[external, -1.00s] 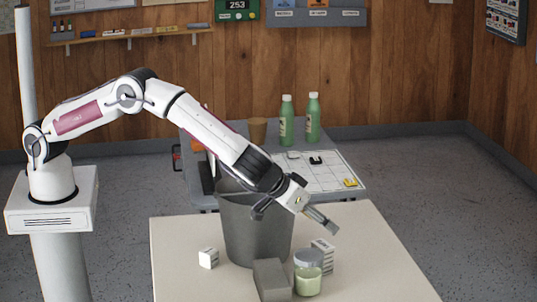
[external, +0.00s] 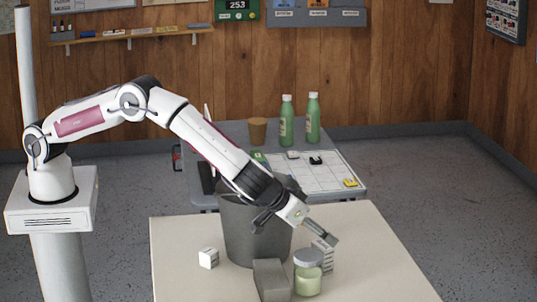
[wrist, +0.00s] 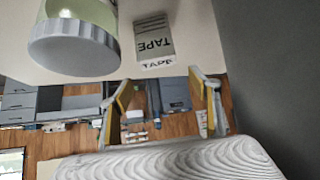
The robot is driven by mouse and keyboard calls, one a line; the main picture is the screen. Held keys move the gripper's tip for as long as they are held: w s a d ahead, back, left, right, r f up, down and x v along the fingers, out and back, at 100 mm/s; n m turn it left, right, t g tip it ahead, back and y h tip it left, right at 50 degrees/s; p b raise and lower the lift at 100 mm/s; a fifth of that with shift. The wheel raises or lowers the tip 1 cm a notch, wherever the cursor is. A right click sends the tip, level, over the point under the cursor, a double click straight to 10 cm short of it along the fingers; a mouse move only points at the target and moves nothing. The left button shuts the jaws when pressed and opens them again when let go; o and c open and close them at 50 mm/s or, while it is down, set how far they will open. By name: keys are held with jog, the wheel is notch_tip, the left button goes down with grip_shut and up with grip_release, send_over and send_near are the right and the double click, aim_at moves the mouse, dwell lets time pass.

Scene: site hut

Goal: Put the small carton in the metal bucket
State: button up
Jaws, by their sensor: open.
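My gripper (external: 328,237) hangs just above the carton, right of the bucket rim. In the wrist view my gripper (wrist: 162,105) has its yellow-padded fingers apart, with nothing held between them. The carton appears beyond and above that gap.
A lidded jar (external: 308,272) stands close in front of the carton; it also shows in the wrist view (wrist: 72,40). A grey block (external: 271,280) sits left of the jar. Another small white box (external: 208,258) is left of the bucket. The table's right side (external: 375,260) is clear.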

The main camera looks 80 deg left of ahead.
aim_at(320, 245)
jog(key=shift+f, duration=0.65)
jog(key=f, duration=0.2)
jog(key=w+f, duration=0.1)
jog(key=shift+a+f, duration=0.2)
jog(key=shift+a, duration=0.05)
jog(key=shift+w+a+f, duration=0.15)
jog(key=shift+w+f, duration=0.25)
jog(key=shift+w, duration=0.1)
jog(key=c, duration=1.2)
jog(key=shift+r, duration=0.1)
jog(key=shift+r, duration=4.95)
